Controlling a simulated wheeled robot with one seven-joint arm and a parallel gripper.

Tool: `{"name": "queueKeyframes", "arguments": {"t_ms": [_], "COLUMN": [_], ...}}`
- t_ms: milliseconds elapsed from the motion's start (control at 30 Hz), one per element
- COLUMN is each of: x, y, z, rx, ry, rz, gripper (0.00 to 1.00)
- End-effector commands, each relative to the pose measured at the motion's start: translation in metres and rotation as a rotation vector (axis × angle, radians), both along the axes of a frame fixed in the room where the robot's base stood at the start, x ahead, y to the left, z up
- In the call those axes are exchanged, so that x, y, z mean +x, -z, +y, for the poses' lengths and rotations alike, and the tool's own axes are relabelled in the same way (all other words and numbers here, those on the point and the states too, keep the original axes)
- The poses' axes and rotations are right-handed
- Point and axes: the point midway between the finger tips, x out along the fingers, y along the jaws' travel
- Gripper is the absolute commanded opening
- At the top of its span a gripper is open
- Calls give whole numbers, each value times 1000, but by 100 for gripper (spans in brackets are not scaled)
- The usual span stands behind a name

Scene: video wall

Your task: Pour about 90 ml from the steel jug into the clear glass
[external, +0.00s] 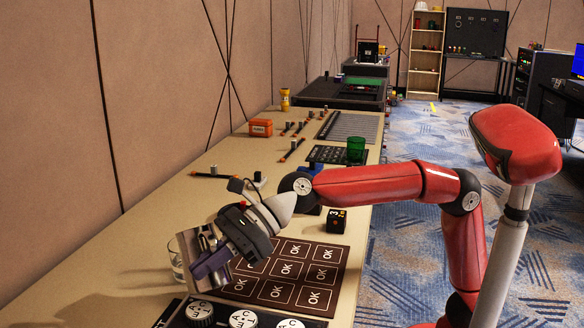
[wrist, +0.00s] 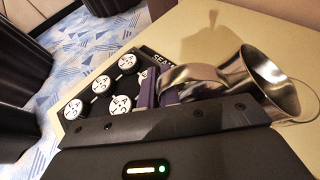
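The steel jug (external: 191,246) is tilted in the external view, partly covered by my gripper (external: 212,264). In the wrist view the jug (wrist: 262,82) shows its open mouth at the right. My gripper's purple fingers (wrist: 160,92) are closed around the jug's handle side; the exact contact is partly hidden. The clear glass (external: 178,266) stands on the table at the left, directly behind and below the jug. A thin clear curve by the jug's mouth in the wrist view looks like the glass's edge (wrist: 312,112). I cannot make out any liquid.
A dark board with OK squares (external: 287,268) lies right of my gripper. A panel with round white dials (external: 243,318) is in front. A black cube (external: 336,221) and a green cup (external: 356,150) stand farther back. The table's left side is mostly clear.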

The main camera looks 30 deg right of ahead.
Motion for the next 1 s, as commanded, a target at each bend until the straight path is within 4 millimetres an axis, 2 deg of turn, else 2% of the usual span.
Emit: {"name": "queueKeyframes", "arguments": {"t_ms": [67,233,300,567,1000], "x": [-12,-24,-28,-38,-36], "y": [5,-2,9,30,41], "z": [-1,-2,-3,-3,-3], "rx": [5,18,21,38,44], "ry": [-3,-1,-1,0,9], "rz": [-87,-243,-308,-515,-589], "gripper": [0,0,0,0,0]}}
